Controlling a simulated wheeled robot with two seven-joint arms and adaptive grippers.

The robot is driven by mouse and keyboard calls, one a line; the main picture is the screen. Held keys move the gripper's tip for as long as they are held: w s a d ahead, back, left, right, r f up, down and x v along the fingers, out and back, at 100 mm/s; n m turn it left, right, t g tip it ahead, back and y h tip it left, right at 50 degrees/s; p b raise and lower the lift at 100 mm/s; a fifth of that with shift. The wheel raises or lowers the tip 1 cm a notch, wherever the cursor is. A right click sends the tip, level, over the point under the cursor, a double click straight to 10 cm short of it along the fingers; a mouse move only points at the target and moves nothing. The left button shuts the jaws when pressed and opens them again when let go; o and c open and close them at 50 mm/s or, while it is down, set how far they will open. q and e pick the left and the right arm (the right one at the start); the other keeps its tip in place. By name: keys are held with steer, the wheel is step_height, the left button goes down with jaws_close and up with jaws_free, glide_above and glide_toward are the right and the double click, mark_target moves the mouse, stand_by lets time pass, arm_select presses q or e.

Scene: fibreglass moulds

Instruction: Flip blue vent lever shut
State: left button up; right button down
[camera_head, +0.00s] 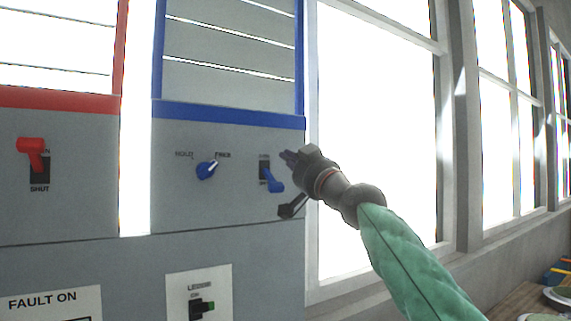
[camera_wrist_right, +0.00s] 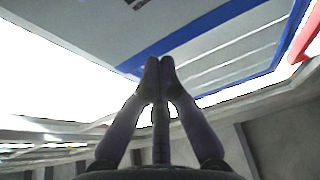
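The blue vent lever (camera_head: 272,180) is on the grey panel under the blue-framed vent. Its handle points down, over the lower label, which it partly hides. My right gripper (camera_head: 289,157) is just right of the lever and slightly above its handle, with a small gap showing between them in the picture; I cannot tell the depth. In the right wrist view its two fingers (camera_wrist_right: 160,63) are together at the tips with nothing visible between them. The lever cannot be made out there. My left gripper is not in view.
A blue knob (camera_head: 206,171) sits left of the lever. A red lever (camera_head: 31,152) stands raised on the left panel. Bright windows (camera_head: 378,120) are on the right, and a table (camera_head: 522,303) with dishes is at lower right.

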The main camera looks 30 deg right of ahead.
steer(key=s+f+b, duration=0.6)
steer(key=f, duration=0.1)
steer(key=shift+d+f+b, duration=0.2)
steer(key=shift+f+b, duration=0.1)
steer(key=shift+f, duration=0.1)
stand_by(0.4)
